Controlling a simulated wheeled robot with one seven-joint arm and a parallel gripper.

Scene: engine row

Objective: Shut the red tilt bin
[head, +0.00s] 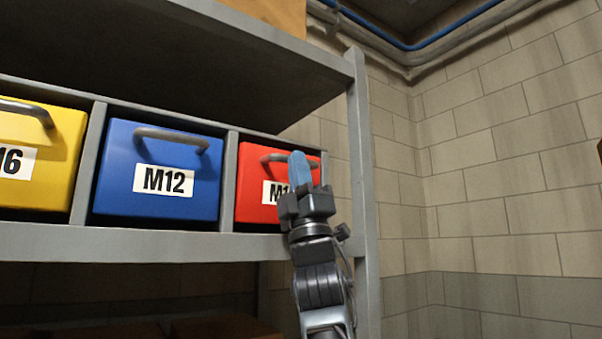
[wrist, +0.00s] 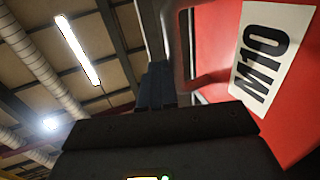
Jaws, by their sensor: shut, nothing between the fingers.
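The red tilt bin (head: 250,197) sits in the rightmost compartment of the shelf row. It has a grey bar handle (head: 270,157) near its top and a white label, which reads M10 in the wrist view (wrist: 268,52). Its front shows within the compartment frame; I cannot tell how far it is tilted. My gripper (head: 298,158) points up in front of the bin's right half, with its blue fingers together and empty. It covers part of the label and handle. In the wrist view the fingers (wrist: 156,85) are beside the red front; contact cannot be told.
A blue bin marked M12 (head: 125,185) and a yellow bin (head: 62,150) stand to the left in the same row. A grey shelf post (head: 361,150) is just right of the red bin. Beyond it is a block wall (head: 490,190) with open space before it.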

